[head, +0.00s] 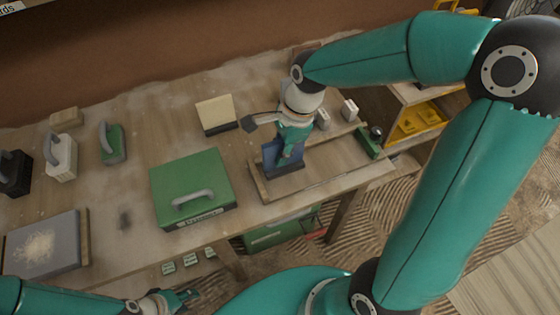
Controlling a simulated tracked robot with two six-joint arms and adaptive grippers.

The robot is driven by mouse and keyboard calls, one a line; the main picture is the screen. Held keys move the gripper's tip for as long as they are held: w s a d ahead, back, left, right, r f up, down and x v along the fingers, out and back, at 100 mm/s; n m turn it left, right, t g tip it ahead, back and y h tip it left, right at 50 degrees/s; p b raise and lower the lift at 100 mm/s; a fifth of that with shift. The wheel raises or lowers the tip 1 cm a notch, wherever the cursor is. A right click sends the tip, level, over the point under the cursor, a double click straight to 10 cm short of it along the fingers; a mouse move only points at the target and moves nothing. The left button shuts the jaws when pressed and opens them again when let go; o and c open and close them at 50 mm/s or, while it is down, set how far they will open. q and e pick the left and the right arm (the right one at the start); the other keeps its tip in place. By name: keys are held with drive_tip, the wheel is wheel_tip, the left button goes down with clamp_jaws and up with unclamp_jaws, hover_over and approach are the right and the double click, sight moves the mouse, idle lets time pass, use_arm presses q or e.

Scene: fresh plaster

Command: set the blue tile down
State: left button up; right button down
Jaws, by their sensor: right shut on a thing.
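The blue tile (269,158) is upright at the left end of a low wooden tray (333,172) on the workbench. My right gripper (290,147) reaches down from above and is shut on the tile, covering much of it. A dark strip shows under the tile; I cannot tell whether the tile touches it or the tray. My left gripper (178,299) is low in the picture, in front of the bench and away from the tile. Its fingers are too small and dim to tell whether they are open or shut.
A green case (190,178) with a grey handle lies left of the tray. A cream tile on a dark base (216,114) stands behind it. Handled tools (62,157) and a grey board with powder (45,246) are at left. A small green-based tool (367,142) lies right.

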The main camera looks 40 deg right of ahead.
drive_tip(key=shift+d+x, duration=0.2)
drive_tip(key=shift+x, duration=0.7)
drive_tip(key=shift+d+x, duration=0.2)
drive_tip(key=shift+x, duration=0.75)
drive_tip(key=shift+s+f, duration=0.15)
drive_tip(key=shift+f, duration=0.15)
drive_tip(key=c, duration=1.2)
unclamp_jaws()
drive_tip(key=v, duration=1.2)
drive_tip(key=shift+d+r, duration=0.1)
drive_tip(key=shift+r, duration=0.1)
